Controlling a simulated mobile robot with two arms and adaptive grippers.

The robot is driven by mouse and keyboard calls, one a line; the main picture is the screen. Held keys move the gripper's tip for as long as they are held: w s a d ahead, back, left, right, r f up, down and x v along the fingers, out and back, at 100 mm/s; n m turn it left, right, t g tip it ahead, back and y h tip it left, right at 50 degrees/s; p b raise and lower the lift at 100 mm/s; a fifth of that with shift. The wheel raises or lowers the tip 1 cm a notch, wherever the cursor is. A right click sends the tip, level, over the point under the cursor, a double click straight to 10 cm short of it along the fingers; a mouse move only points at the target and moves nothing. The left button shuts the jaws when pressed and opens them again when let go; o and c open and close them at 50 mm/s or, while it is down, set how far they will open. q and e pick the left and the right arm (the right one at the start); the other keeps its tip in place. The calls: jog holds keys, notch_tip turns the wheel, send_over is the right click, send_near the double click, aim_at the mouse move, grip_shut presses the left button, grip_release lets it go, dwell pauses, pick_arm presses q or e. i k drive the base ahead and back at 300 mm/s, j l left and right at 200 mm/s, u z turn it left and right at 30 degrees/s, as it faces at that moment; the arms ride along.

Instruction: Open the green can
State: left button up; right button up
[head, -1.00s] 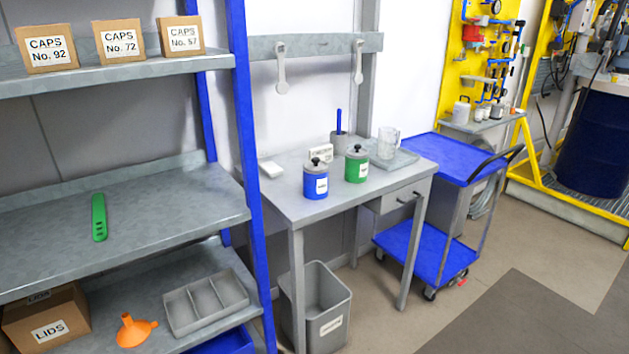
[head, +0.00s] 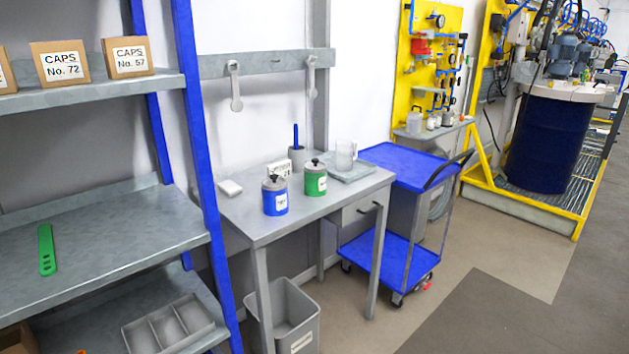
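The green can (head: 315,182) stands upright on the grey work table (head: 240,222). It has a white label and a grey lid with a black knob, and the lid sits on it. A blue can (head: 274,199) with a similar lid stands just left of it. A green flat tool with slots (head: 46,250) lies on the middle shelf at the left. Neither of my grippers is in the head view.
A grey shelf rack with a blue post (head: 200,150) stands left of the table. A grey bin (head: 290,318) is under the table. A blue cart (head: 400,165) stands to its right. A clear beaker (head: 345,153) is on a tray behind the green can. Open floor lies at the lower right.

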aim_at(314, 183)
jog(key=u, duration=0.5)
jog(key=i+l+u, duration=0.1)
jog(key=l+u, duration=0.4)
jog(key=l, duration=0.15)
jog(key=l+u, duration=0.5)
jog(key=l, duration=0.2)
